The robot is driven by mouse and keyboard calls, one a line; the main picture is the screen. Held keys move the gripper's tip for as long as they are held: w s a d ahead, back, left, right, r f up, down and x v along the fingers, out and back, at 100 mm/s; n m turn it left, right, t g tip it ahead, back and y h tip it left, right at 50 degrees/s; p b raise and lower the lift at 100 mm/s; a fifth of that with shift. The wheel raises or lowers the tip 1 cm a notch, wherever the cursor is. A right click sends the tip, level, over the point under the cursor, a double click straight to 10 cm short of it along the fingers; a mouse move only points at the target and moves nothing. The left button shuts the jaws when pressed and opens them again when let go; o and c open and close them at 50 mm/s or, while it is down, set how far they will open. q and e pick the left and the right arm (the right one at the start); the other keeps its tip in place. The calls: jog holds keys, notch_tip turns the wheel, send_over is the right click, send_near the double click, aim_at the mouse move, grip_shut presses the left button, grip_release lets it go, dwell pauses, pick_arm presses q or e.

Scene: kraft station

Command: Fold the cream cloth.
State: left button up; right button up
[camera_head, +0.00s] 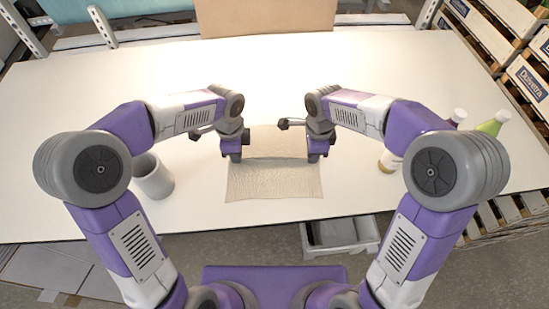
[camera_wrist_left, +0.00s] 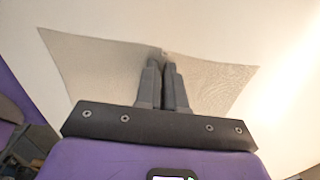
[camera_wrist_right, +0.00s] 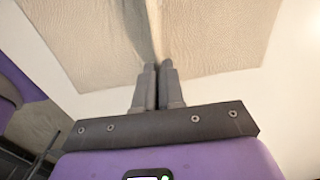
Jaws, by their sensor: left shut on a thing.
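The cream cloth (camera_head: 274,180) lies on the white table near its front edge, with a crease across it between my two grippers. My left gripper (camera_head: 235,157) is at the cloth's left side, and in the left wrist view its fingers (camera_wrist_left: 163,62) are shut on the cloth (camera_wrist_left: 100,62). My right gripper (camera_head: 317,156) is at the cloth's right side. In the right wrist view its fingers (camera_wrist_right: 157,68) are together at a raised crease of the cloth (camera_wrist_right: 90,35), pinching it. The cloth parts under the grippers are hidden.
A grey cup (camera_head: 153,177) stands left of the cloth. Bottles, one with a green top (camera_head: 493,123), stand at the right, partly behind my right arm. A cardboard box (camera_head: 265,17) is at the back edge. The table behind the cloth is clear.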

pick_arm(q)
grip_shut()
pick_arm(e)
grip_shut()
